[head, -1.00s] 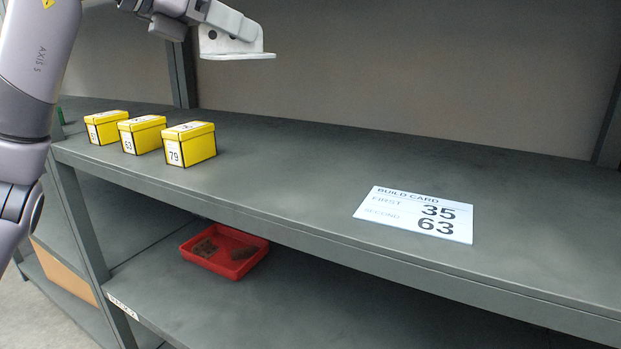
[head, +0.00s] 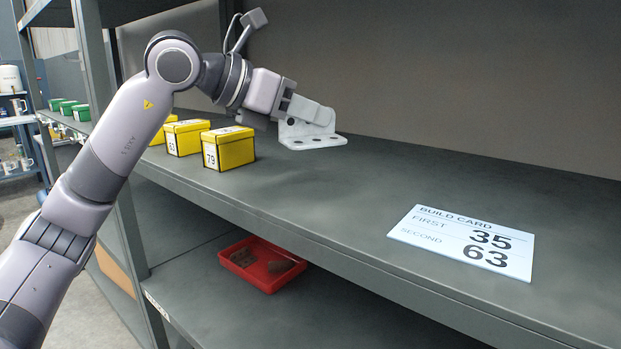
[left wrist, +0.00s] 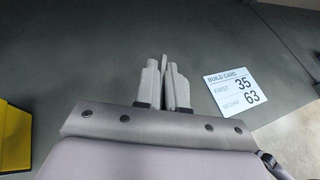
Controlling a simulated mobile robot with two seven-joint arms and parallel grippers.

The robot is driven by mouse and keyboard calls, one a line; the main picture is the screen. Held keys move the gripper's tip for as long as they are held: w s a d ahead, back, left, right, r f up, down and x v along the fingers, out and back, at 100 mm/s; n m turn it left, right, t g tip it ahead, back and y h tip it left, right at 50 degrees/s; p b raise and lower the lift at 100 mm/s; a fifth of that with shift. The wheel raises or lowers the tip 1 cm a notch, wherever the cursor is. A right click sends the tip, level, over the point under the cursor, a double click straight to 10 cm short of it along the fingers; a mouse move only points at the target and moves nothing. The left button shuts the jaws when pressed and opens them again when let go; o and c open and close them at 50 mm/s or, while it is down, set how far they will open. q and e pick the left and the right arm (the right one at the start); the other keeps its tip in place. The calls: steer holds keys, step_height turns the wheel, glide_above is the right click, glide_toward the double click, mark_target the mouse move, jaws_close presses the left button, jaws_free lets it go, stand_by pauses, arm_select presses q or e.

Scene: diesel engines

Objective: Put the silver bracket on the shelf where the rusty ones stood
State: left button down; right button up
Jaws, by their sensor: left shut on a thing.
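The silver bracket (head: 312,136) is a pale L-shaped piece with holes in its flat flange. My left gripper (head: 301,108) is shut on its upright plate, with the flange level and facing down. It is at or just above the upper shelf (head: 330,190), right of the yellow boxes; I cannot tell whether it touches. In the left wrist view, my left gripper (left wrist: 164,82) shows the bracket edge-on (left wrist: 165,63) between its fingers. Brown rusty pieces (head: 281,266) lie in a red tray (head: 268,288) on the lower shelf. My right gripper is not in view.
Yellow boxes, one marked 79 (head: 230,148), stand left of the bracket, close to my left wrist. A white build card (head: 463,242) reading 35 and 63 lies at the front right. The shelf between bracket and card is clear. Green boxes (head: 72,108) stand far left.

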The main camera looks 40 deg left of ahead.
mark_target(307, 136)
arm_select(q)
step_height(307, 136, down, 4)
steer(key=shift+r+b, duration=0.25)
steer(key=shift+b, duration=0.1)
steer(key=shift+f, duration=0.55)
step_height(307, 136, down, 4)
steer(key=shift+r+b, duration=0.15)
steer(key=shift+b, duration=0.45)
steer(key=c, duration=1.2)
jaws_free()
